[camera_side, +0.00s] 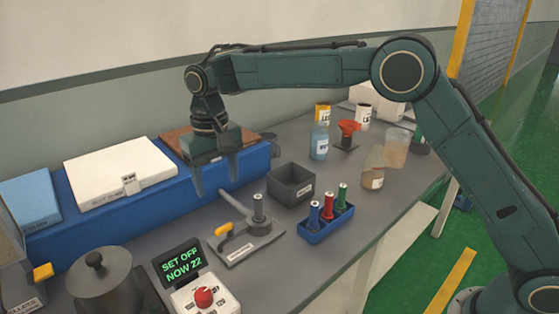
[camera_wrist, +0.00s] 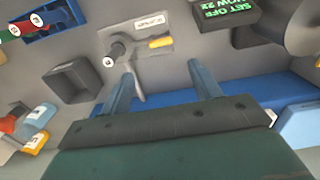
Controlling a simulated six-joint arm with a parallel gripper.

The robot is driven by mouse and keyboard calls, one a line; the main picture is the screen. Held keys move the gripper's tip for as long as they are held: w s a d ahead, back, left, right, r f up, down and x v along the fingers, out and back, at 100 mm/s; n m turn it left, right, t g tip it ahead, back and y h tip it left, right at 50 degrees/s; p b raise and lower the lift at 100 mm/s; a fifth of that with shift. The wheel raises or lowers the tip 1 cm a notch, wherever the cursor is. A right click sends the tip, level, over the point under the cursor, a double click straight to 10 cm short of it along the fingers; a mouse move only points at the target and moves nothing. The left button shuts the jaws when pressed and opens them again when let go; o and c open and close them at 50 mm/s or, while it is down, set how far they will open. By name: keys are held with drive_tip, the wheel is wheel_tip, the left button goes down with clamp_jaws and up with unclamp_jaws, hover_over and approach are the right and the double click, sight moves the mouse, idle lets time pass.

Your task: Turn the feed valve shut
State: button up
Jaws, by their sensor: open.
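No part is readably marked as the feed valve. A grey plate fixture (camera_side: 248,243) with an upright grey post (camera_side: 258,208), a yellow-tipped lever (camera_side: 228,230) and a pale bar (camera_side: 232,203) lies at front centre. It also shows at the top of the wrist view, with its yellow tip (camera_wrist: 160,42). An orange-red handled piece (camera_side: 348,128) on a dark base stands farther back. I cannot tell which is the valve. My gripper (camera_side: 217,189) is open, pointing down at the blue box's front edge, behind the fixture. In the wrist view, nothing is held between its fingers (camera_wrist: 162,66).
The long blue box (camera_side: 120,212) carries blue, white and brown slabs. A dark open bin (camera_side: 290,185) and a blue rack (camera_side: 327,226) of coloured cylinders are right of the fixture. Bottles stand behind. A display (camera_side: 181,262), red-knob box (camera_side: 204,298) and pot (camera_side: 103,283) are in front.

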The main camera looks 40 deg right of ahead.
sight(224, 227)
wheel_tip(224, 227, down, 12)
drive_tip(key=shift+f, duration=0.1)
idle(0.5)
drive_tip(key=c, duration=1)
